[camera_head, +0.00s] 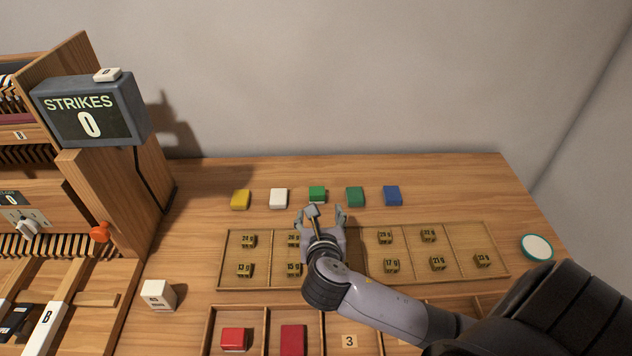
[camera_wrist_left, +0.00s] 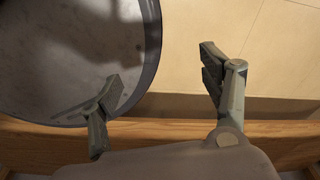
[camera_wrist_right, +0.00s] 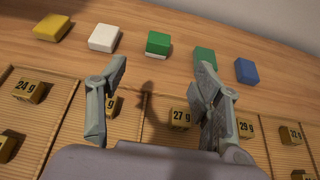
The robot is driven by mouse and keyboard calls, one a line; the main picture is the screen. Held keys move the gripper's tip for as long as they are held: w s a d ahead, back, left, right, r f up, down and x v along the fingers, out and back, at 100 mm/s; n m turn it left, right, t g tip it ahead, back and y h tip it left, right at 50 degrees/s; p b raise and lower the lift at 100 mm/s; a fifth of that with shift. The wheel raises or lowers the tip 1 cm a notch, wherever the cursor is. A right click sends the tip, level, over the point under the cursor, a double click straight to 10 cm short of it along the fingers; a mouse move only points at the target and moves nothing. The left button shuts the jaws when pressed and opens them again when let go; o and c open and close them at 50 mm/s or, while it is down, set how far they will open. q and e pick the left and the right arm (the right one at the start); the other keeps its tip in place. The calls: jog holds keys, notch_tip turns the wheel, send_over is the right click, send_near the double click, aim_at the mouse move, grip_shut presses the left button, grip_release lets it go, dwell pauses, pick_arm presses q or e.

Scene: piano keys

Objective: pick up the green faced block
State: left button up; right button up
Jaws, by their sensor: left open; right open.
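Two green blocks lie in a row of coloured blocks at the back of the table. One (camera_head: 317,194) has a bright green top and a pale lower side, which shows in the right wrist view (camera_wrist_right: 158,44). The other (camera_head: 355,197) is a duller green and is partly hidden by a finger in the right wrist view (camera_wrist_right: 205,56). My right gripper (camera_head: 326,212) is open and empty, in front of the bright green block and apart from it. My left gripper (camera_wrist_left: 160,72) is open and empty, out of the head view.
Yellow (camera_head: 240,199), white (camera_head: 279,198) and blue (camera_head: 392,195) blocks share the row. A partitioned tray (camera_head: 370,270) with numbered brass weights lies below my right gripper. A strikes display (camera_head: 92,108) stands left. A round dark-rimmed object (camera_wrist_left: 60,50) is near my left gripper.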

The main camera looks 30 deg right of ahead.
jog(key=x, duration=0.4)
jog(key=shift+r, duration=0.1)
send_near(317, 189)
jog(key=x, duration=0.3)
jog(key=shift+w+d, duration=0.2)
jog(key=shift+w, duration=0.1)
jog(key=shift+w+d+f, duration=0.2)
jog(key=shift+w+d, duration=0.05)
jog(key=shift+w, duration=0.1)
jog(key=shift+f+x, duration=0.25)
jog(key=shift+x, duration=2.35)
pick_arm(q)
jog(key=shift+s+a, duration=0.25)
jog(key=shift+s, duration=0.7)
pick_arm(e)
jog(key=shift+s+a, duration=0.1)
jog(key=c, duration=1)
jog(key=shift+c, duration=0.2)
jog(key=shift+r, duration=0.15)
